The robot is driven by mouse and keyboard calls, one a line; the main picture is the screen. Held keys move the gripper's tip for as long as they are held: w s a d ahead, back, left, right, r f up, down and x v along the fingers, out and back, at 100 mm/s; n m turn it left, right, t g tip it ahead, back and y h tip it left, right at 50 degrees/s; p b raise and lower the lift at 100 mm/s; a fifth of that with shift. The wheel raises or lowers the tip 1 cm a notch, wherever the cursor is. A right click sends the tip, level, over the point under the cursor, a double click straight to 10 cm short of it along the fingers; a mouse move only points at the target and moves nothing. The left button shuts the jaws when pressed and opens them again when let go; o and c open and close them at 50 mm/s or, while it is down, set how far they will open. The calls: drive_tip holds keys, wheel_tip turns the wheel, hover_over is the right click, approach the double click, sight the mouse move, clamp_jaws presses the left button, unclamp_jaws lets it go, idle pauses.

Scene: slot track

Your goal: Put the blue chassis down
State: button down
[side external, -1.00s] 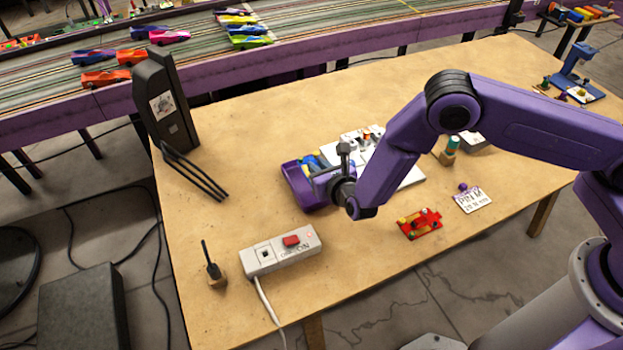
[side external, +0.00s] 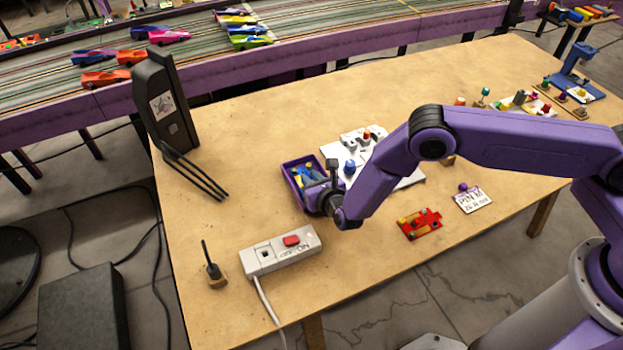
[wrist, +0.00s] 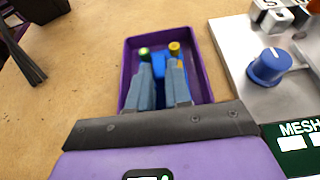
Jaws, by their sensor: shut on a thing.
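The blue chassis (wrist: 158,66), with green and yellow parts at its far end, is between the two grey-blue fingers of my gripper (wrist: 162,82) in the wrist view. The fingers are shut on it. It lies within the outline of a purple tray (wrist: 205,78); I cannot tell whether it touches the tray's floor. In the side view the chassis (side external: 304,172) shows inside the tray (side external: 286,178), with my gripper (side external: 313,184) at the tray's near right side. The fingers and wrist hide part of the chassis and the tray.
A white board with a blue knob (wrist: 270,66) stands just right of the tray. A red chassis (side external: 420,223) lies to the right on the table. A grey switch box (side external: 280,250) is in front.

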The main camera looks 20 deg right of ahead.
drive_tip(key=shift+f, duration=0.1)
drive_tip(key=c, duration=1.1)
unclamp_jaws()
drive_tip(key=shift+o, duration=0.2)
drive_tip(key=shift+r, duration=0.2)
drive_tip(key=v, duration=1.2)
